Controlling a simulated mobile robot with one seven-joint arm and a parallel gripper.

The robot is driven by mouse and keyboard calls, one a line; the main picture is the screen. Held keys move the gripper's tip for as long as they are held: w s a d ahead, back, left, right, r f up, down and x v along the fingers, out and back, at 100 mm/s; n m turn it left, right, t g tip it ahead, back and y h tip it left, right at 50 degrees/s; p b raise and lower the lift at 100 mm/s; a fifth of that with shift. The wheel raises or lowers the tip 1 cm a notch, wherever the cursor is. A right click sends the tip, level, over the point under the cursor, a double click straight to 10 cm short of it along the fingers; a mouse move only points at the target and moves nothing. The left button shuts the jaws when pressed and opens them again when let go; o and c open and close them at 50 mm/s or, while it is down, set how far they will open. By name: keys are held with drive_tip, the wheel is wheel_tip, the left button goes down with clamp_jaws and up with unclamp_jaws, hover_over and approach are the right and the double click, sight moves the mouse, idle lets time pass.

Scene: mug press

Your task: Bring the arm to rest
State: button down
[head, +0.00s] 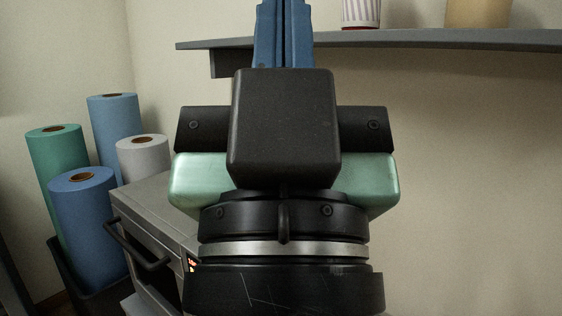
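My gripper (284,12) fills the middle of the head view, seen from behind and pointing up. Its two blue fingers stand side by side, pressed close together with only thin dark seams between them. The fingertips run out of the top of the picture. Nothing shows between the visible parts of the fingers. The black and pale green gripper body and the wrist below it are mine and hide what lies behind them.
A grey shelf (450,40) crosses the wall behind my gripper, bearing a striped cup (361,12) and a tan container (478,12). A grey oven-like machine (150,222) with a black handle stands lower left. Several rolls, including a blue one (82,225), stand in a dark bin.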

wheel_tip(320, 180, up, 33)
drive_tip(key=p, duration=3)
drive_tip(key=shift+p, duration=0.3)
